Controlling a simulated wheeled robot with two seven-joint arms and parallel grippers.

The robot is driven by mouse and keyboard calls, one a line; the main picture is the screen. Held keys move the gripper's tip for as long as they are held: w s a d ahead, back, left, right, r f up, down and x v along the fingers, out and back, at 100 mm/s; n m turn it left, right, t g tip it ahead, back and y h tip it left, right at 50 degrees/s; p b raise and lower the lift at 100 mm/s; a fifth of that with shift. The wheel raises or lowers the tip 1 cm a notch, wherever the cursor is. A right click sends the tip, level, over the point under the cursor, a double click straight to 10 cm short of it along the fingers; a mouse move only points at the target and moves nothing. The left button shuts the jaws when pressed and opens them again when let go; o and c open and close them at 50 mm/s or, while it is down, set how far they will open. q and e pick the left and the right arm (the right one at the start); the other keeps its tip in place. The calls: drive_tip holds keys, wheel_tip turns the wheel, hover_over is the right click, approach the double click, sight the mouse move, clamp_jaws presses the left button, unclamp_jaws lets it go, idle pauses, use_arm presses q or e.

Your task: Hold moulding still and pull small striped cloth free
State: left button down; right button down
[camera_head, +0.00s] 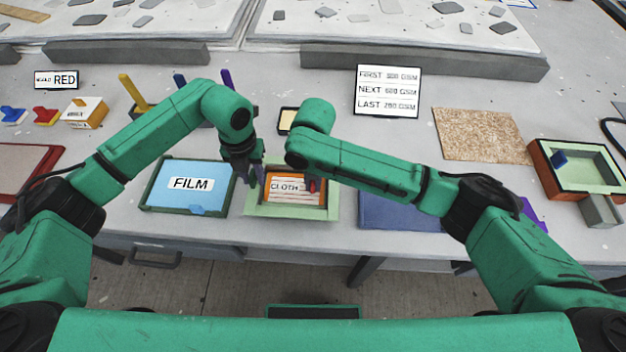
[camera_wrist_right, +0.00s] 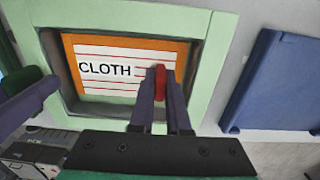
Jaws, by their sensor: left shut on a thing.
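The pale green moulding (camera_head: 288,213) is a square frame with a recess, near the table's front edge. Inside it lies the small white cloth with red stripes (camera_head: 294,199), marked CLOTH, on an orange backing. The right wrist view also shows the cloth (camera_wrist_right: 105,70) and the moulding's rim (camera_wrist_right: 215,62). My left gripper (camera_head: 256,180) is shut on the moulding's left rim. My right gripper (camera_wrist_right: 162,88) is over the cloth's right part, its two fingertips at a red tab (camera_wrist_right: 161,76). Whether they grip the tab is unclear.
A framed tray marked FILM (camera_head: 190,184) stands left of the moulding. A blue folded piece (camera_head: 398,214) lies right of it, partly under my right arm. A sign (camera_head: 388,90) stands behind. A speckled tan sheet (camera_head: 487,134) and a red-sided tray (camera_head: 578,170) are further right.

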use_arm(q)
drive_tip(key=shift+a+f, duration=0.1)
use_arm(e)
drive_tip(key=shift+r, duration=2.6)
drive_tip(key=shift+r, duration=2.5)
use_arm(q)
drive_tip(key=c, duration=0.5)
unclamp_jaws()
drive_tip(key=shift+d, duration=0.2)
use_arm(e)
drive_tip(key=shift+a, duration=0.1)
use_arm(q)
drive_tip(key=shift+d, duration=0.15)
use_arm(e)
drive_tip(key=shift+s+a, duration=0.1)
